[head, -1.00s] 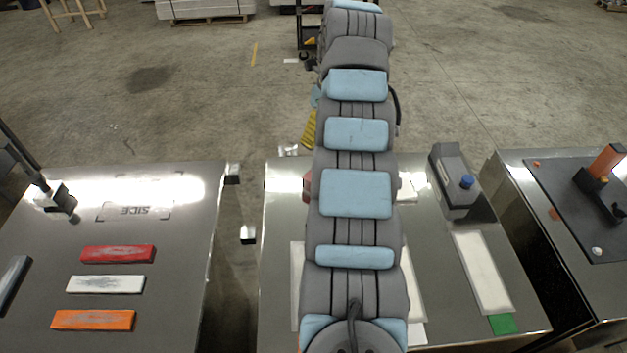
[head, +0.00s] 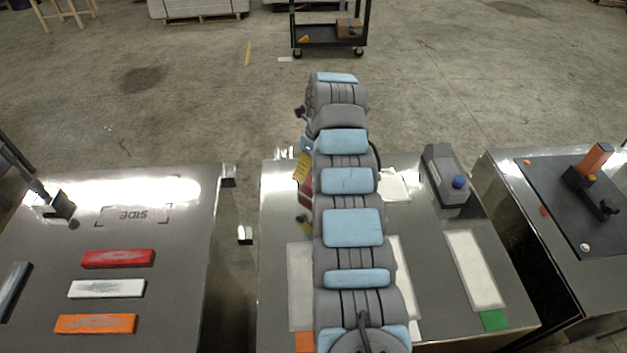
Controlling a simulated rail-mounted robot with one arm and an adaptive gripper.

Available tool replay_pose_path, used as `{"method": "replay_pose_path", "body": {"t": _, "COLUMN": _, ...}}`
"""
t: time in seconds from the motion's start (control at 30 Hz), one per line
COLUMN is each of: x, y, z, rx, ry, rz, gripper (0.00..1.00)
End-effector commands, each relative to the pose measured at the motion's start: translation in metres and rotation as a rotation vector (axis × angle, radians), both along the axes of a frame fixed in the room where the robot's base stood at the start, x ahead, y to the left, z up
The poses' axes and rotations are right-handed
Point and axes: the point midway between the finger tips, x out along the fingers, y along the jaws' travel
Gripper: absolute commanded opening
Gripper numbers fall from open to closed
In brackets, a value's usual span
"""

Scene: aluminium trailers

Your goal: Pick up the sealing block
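I cannot tell for sure which piece is the sealing block. Three long flat bars lie in a column on the left metal table: a red bar (head: 118,258), a white bar (head: 106,289) and an orange bar (head: 95,324). My arm reaches away over the middle table, well to the right of these bars. Its far end covers most of my gripper. Small yellow and dark parts show at the arm's left edge, but the fingers cannot be made out. A red thing there is mostly hidden behind the arm.
A black board (head: 590,240) with an orange-handled tool lies on the right table. Gaps separate the tables. A black cart (head: 330,40) stands behind.

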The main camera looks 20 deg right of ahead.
Motion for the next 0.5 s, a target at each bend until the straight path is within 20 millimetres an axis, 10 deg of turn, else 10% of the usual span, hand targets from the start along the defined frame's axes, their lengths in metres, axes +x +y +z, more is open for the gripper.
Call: {"method": "replay_pose_path", "body": {"t": 0.5, "x": 0.0, "y": -0.001, "z": -0.043, "rx": -0.001, "ry": 0.002, "rz": -0.001, "gripper": 1.0}}
